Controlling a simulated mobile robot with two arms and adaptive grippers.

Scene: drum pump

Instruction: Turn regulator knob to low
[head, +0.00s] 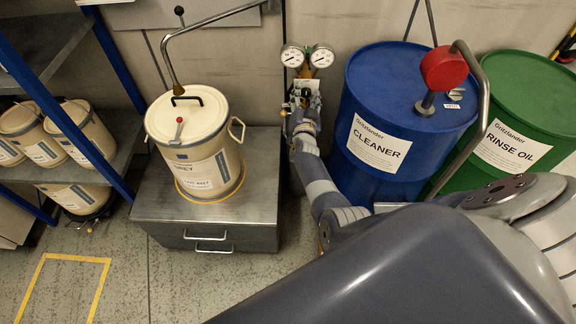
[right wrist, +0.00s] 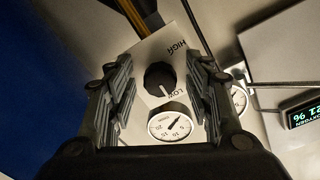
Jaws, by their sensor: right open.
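The black round regulator knob (right wrist: 160,78) sits on a white plate (right wrist: 151,52) marked HIGH and LOW in the right wrist view. A light mark shows near the knob's lower edge, towards the LOW side. My right gripper (right wrist: 161,64) is open, with one finger on each side of the knob and visible gaps between. In the head view my right gripper (head: 304,97) is small, at the regulator just below its gauges, and the knob cannot be made out there. My left gripper is not in view.
Two round gauges, left (head: 292,57) and right (head: 321,57), top the regulator. A blue CLEANER drum (head: 400,85) stands close to its right, with a green RINSE OIL drum (head: 530,95) beyond. A white pail (head: 195,125) stands on a metal cabinet (head: 255,185) at left.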

